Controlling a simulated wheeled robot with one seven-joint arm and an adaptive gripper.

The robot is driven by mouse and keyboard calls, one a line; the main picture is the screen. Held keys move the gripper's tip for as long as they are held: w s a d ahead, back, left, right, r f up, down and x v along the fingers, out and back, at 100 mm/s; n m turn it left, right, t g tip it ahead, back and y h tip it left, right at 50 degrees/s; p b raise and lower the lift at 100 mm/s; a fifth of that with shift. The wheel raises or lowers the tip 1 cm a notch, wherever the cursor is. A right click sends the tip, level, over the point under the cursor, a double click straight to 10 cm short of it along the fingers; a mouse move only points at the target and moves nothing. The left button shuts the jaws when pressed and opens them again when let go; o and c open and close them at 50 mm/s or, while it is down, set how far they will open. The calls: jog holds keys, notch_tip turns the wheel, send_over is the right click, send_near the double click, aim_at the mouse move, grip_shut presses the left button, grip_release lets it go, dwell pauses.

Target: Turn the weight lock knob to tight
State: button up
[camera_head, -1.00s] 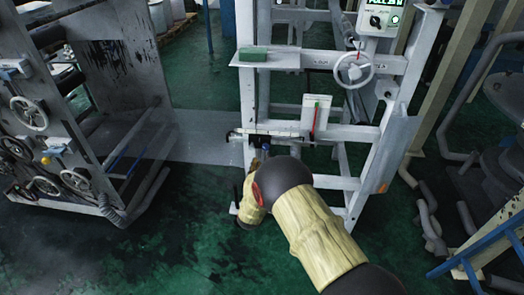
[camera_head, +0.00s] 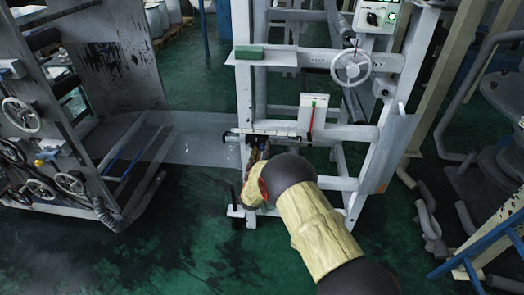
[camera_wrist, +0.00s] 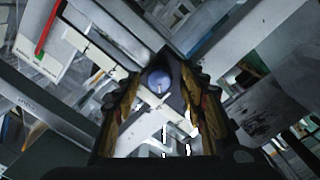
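The weight lock knob (camera_wrist: 158,82) is a small round blue-grey knob. In the wrist view it shows between and just ahead of my fingertips, with a gap visible on each side. My gripper (camera_wrist: 160,88) is open, its two brown-and-black fingers spread left and right. In the head view my gripper (camera_head: 259,153) is at the horizontal bar (camera_head: 300,137) of the white frame, and its fingers and wrist largely hide the knob there. I cannot tell whether a finger touches the knob, or which way it is turned.
A handwheel (camera_head: 352,66) and a control box (camera_head: 378,17) are on the frame above right. A white plate with a red pointer (camera_head: 311,118) stands above the bar. A green block (camera_head: 249,52) lies on a shelf. Another machine with several handwheels (camera_head: 21,113) stands left.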

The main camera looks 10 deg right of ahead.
jog(key=shift+c, duration=1.2)
jog(key=c, duration=0.7)
grip_shut()
jog(key=shift+m, duration=0.3)
jog(key=m+b, duration=0.2)
jog(key=m, duration=0.2)
jog(key=m+b, duration=0.2)
jog(key=m, duration=0.3)
jog(key=shift+d, duration=0.1)
jog(key=m+b, duration=0.1)
jog(key=m, duration=0.2)
jog(key=shift+y, duration=0.3)
jog(key=shift+s+d+m+b, duration=0.1)
jog(key=shift+m+b, duration=0.2)
jog(key=shift+m, duration=2.1)
